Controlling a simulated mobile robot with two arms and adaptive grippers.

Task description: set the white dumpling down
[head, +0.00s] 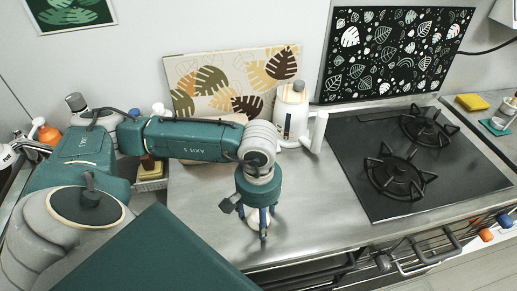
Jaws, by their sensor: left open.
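My left gripper (260,226) points down over the steel counter, near its front edge, left of the stove. Its jaws are open. A small white thing, which looks like the white dumpling (252,217), shows low between and behind the fingers. It seems to rest on the counter, and the fingers hide part of it. I cannot tell whether a finger touches it. My right gripper is not in view.
The steel counter (330,205) is clear to the right of my left gripper. A white kettle (291,108) stands behind it. The black stove (350,150) with two burners is on the right. A yellow sponge (472,102) lies at the far right.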

